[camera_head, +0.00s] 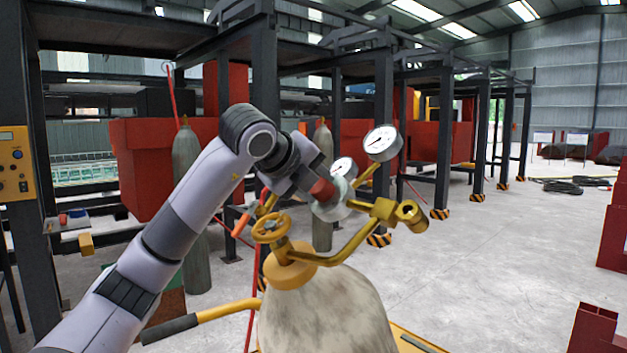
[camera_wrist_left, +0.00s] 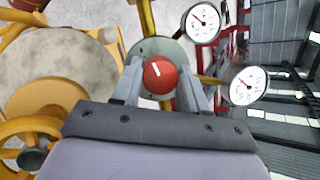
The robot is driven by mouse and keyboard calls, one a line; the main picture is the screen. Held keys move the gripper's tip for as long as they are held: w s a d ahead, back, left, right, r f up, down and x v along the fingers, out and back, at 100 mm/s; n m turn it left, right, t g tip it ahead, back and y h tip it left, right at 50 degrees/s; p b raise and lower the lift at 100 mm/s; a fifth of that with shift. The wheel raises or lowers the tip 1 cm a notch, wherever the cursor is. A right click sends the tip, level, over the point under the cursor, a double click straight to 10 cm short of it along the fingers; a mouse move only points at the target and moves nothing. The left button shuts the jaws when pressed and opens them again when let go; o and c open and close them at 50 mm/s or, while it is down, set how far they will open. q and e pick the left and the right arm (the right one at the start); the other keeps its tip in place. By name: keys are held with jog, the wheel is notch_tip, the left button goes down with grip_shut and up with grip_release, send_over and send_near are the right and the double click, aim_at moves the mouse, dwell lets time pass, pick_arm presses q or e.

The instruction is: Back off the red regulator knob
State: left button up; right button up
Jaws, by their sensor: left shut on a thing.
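The red regulator knob (camera_wrist_left: 160,74) shows in the left wrist view as a round red cap with a white mark, in front of a grey-green disc (camera_wrist_left: 182,50). My left gripper (camera_wrist_left: 158,82) has one finger on each side of the knob and is shut on it. In the head view my left gripper (camera_head: 322,192) is at the regulator, and part of the red knob (camera_head: 323,190) shows there. Two white-faced gauges, one upper (camera_head: 383,143) and one lower (camera_head: 343,168), stand beside it. My right gripper is not in view.
A yellow valve handwheel (camera_head: 271,229) sits on the grey gas cylinder (camera_head: 325,310) below the regulator. A brass outlet fitting (camera_head: 411,215) sticks out to the right. Other cylinders (camera_head: 186,165) stand behind my left arm. Open concrete floor (camera_head: 500,260) lies to the right.

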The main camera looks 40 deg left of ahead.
pick_arm(q)
jog(key=shift+r+n+g+y+p, duration=0.1)
jog(key=shift+n+g+y+p, duration=0.25)
jog(key=shift+n, duration=1.35)
jog(key=o, duration=1)
jog(key=shift+o, duration=0.2)
jog(key=v, duration=0.7)
jog(key=shift+b, duration=0.4)
